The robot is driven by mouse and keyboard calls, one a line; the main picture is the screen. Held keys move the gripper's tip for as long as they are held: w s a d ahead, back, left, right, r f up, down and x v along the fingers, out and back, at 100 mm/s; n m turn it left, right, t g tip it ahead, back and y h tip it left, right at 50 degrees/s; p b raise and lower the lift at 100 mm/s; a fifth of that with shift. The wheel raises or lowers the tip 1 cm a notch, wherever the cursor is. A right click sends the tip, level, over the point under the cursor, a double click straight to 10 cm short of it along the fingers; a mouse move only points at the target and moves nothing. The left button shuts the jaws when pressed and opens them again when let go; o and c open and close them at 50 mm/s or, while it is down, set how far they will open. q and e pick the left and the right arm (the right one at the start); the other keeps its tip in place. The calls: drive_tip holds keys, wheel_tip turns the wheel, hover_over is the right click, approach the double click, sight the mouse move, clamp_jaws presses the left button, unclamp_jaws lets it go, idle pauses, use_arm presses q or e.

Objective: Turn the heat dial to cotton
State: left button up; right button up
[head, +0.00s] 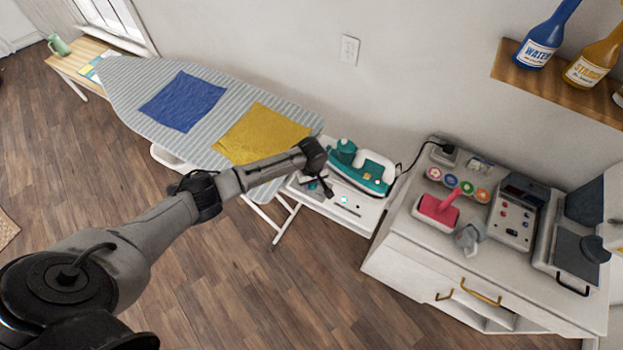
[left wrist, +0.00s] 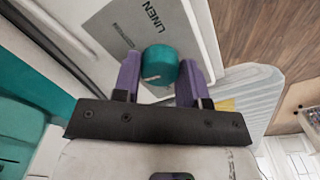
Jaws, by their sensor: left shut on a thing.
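The word LINEN is printed upside down or sideways on the panel near the dial. My left gripper (left wrist: 160,82) has its purple fingers on both sides of the dial and is shut on it. In the head view my left gripper (head: 325,187) is over the white iron station (head: 358,218), and the dial is not clear there. The teal iron (head: 366,178) sits on the station. My right gripper is not in view.
A striped ironing board (head: 135,78) with a blue cloth (head: 182,100) and a yellow cloth (head: 262,133) lies left of the station. A white cabinet (head: 410,258) with sewing items stands to the right. A black cord (head: 418,157) runs behind the iron.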

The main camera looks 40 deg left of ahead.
use_arm(q)
drive_tip(key=shift+r+m+p, duration=0.2)
drive_tip(key=shift+m+p, duration=0.4)
drive_tip(key=shift+m, duration=0.3)
drive_tip(key=m+p, duration=0.1)
drive_tip(key=m, duration=0.1)
drive_tip(key=shift+m, duration=0.4)
drive_tip(key=m+p, duration=0.1)
drive_tip(key=m, duration=0.3)
drive_tip(key=shift+f+p, duration=0.15)
drive_tip(key=shift+p, duration=0.15)
drive_tip(key=shift+m, duration=0.5)
drive_tip(key=o, duration=0.9)
